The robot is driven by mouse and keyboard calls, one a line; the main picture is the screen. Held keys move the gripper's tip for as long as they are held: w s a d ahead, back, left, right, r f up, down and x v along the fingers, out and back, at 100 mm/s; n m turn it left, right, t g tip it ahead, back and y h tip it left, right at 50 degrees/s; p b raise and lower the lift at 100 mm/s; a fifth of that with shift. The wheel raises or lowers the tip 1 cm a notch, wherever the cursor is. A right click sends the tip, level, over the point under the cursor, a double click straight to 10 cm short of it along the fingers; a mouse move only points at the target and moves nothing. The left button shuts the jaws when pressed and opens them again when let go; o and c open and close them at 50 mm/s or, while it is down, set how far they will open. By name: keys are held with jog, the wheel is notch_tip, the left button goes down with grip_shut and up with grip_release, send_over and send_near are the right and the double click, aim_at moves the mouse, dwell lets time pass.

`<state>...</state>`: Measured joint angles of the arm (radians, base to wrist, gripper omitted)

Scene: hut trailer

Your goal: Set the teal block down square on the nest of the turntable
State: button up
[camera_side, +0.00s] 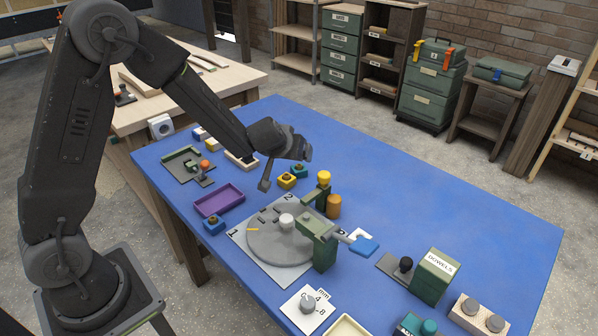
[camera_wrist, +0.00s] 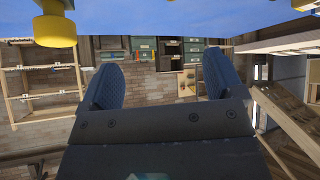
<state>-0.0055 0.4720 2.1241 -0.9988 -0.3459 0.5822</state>
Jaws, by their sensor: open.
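The turntable (camera_side: 280,250) is a grey disc on a pale plate marked 1 and 2. Small dark pieces (camera_side: 269,217) on the disc look like its nest; I cannot make out their shape well. My gripper (camera_side: 286,168) is open above the table near the teal and yellow blocks.
A green post with a yellow knob (camera_side: 323,178) and a green arm (camera_side: 322,240) stand at the turntable's right. A purple tray (camera_side: 219,200) and a blue block (camera_side: 214,224) lie left. A green dowel box (camera_side: 434,275) stands front right. The table's back right is clear.

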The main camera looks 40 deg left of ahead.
notch_tip(320, 180, down, 3)
jog(key=a+y, duration=0.1)
jog(key=a, duration=0.1)
send_near(300, 165)
jog(key=shift+w+a+f+n+g, duration=0.15)
jog(key=shift+w+a+f, duration=0.35)
jog(key=shift+f, duration=0.1)
jog(key=shift+w+a+f+n+g, duration=0.15)
jog(key=shift+w+a+f, duration=0.25)
jog(key=shift+a+f, duration=0.15)
jog(key=shift+w+d+x, duration=0.1)
jog(key=shift+d+x, duration=0.05)
jog(key=shift+x, duration=0.85)
jog(key=shift+w+d+x, duration=0.1)
jog(key=shift+x, duration=0.9)
jog(key=shift+w+d+x, duration=0.1)
jog(key=shift+d+x, duration=0.05)
jog(key=shift+x, duration=0.85)
jog(key=shift+r, duration=0.1)
jog(key=shift+s, duration=0.1)
jog(key=c, duration=1)
